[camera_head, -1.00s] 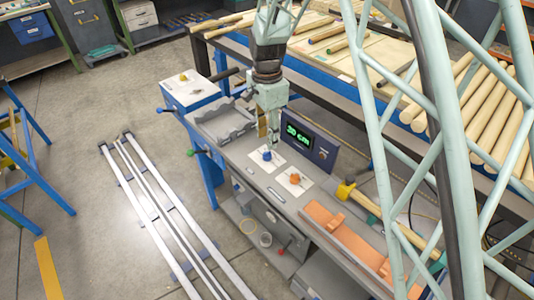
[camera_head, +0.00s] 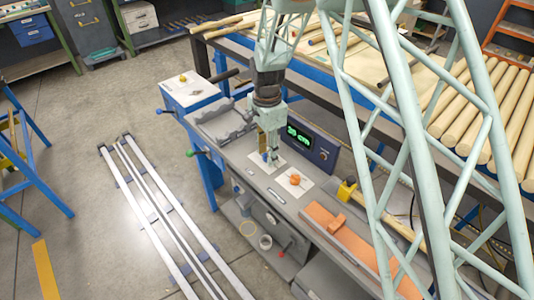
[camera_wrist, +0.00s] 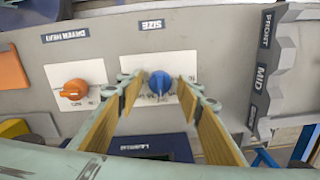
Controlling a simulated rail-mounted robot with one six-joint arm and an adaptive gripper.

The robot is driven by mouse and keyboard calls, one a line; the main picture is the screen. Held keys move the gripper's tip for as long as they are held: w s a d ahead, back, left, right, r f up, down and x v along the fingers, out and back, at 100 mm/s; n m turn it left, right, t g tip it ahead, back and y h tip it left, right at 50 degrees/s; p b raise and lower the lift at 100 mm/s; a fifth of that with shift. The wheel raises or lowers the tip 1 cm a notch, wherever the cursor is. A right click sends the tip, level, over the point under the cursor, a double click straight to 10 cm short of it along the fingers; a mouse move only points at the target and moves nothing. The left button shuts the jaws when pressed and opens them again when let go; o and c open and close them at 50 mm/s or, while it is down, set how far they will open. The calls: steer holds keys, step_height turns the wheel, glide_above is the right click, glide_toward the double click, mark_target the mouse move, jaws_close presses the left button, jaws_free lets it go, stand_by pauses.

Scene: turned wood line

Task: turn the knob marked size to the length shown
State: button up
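The blue knob (camera_wrist: 160,82) sits on a white scale plate below the label SIZE (camera_wrist: 152,24) in the wrist view; its pointer and scale marks are too small to read. In the head view the knob (camera_head: 265,156) is mostly hidden by my gripper (camera_head: 269,150). My gripper (camera_wrist: 160,92) is open, with one tan-padded finger on each side of the knob in the wrist view. I cannot tell whether either finger touches it. The display (camera_head: 298,137) shows green text, partly covered by my gripper, seemingly 30 cm.
An orange knob (camera_wrist: 74,89) on its own white plate is beside the blue one. A grey stepped block (camera_wrist: 268,75) marked FRONT and MID is at the right in the wrist view. An orange tray (camera_head: 340,232) and a yellow-ended bar (camera_head: 347,190) lie further along the bench.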

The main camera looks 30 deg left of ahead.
steer(key=shift+c, duration=0.9)
steer(key=c, duration=0.7)
steer(key=shift+n, duration=0.4)
steer(key=n+p, duration=0.1)
steer(key=n, duration=0.6)
steer(key=shift+p, duration=0.3)
steer(key=n, duration=0.5)
steer(key=shift+p, duration=0.3)
steer(key=shift+n, duration=2.5)
